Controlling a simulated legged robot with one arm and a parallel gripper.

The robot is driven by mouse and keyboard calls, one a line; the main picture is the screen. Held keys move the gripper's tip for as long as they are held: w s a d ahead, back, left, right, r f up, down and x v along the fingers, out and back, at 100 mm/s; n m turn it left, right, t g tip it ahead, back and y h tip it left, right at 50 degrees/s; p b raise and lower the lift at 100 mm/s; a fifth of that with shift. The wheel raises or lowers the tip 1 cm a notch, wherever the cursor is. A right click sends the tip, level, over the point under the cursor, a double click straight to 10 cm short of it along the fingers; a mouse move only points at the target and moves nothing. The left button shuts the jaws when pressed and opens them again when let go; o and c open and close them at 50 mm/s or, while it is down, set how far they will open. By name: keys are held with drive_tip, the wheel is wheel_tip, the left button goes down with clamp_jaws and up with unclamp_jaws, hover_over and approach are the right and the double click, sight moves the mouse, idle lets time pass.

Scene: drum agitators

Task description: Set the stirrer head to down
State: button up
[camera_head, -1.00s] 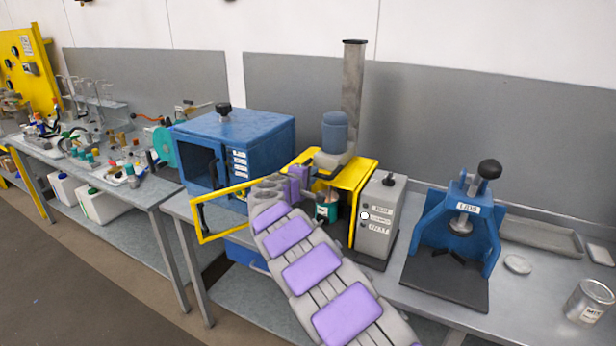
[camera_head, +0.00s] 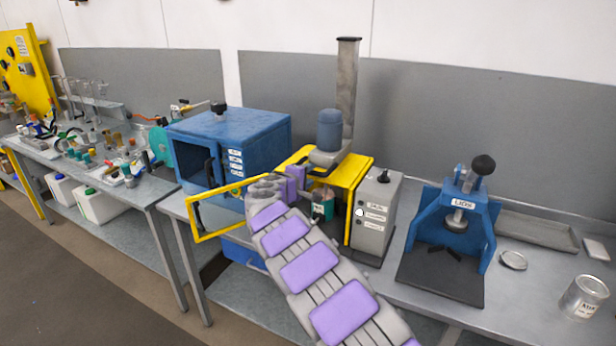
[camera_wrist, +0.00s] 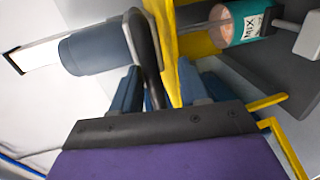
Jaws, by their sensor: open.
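The stirrer head, a blue-grey motor (camera_head: 330,131) on a grey bracket, sits up on a grey column (camera_head: 348,75) above a yellow guard frame (camera_head: 357,175). The motor also shows in the wrist view (camera_wrist: 95,50), lying sideways in the picture. A teal can marked MIX (camera_head: 323,209) stands below the head; the wrist view shows its open top (camera_wrist: 243,22). My gripper (camera_wrist: 165,88) is open, its blue fingers spread close to the head's bracket. A dark curved bar (camera_wrist: 148,50) runs down between them; contact cannot be told. My arm hides the fingers in the head view.
A yellow hinged guard (camera_head: 222,212) stands open left of my arm. A blue cabinet (camera_head: 235,145) is behind it. A grey control box (camera_head: 377,215) and a blue press (camera_head: 455,235) stand to the right, with a metal can (camera_head: 585,298) near the bench's right end.

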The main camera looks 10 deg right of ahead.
drive_tip(key=shift+a, duration=0.2)
drive_tip(key=p+v, duration=0.2)
drive_tip(key=v, duration=1.5)
drive_tip(key=shift+p, duration=0.3)
drive_tip(key=shift+s, duration=0.1)
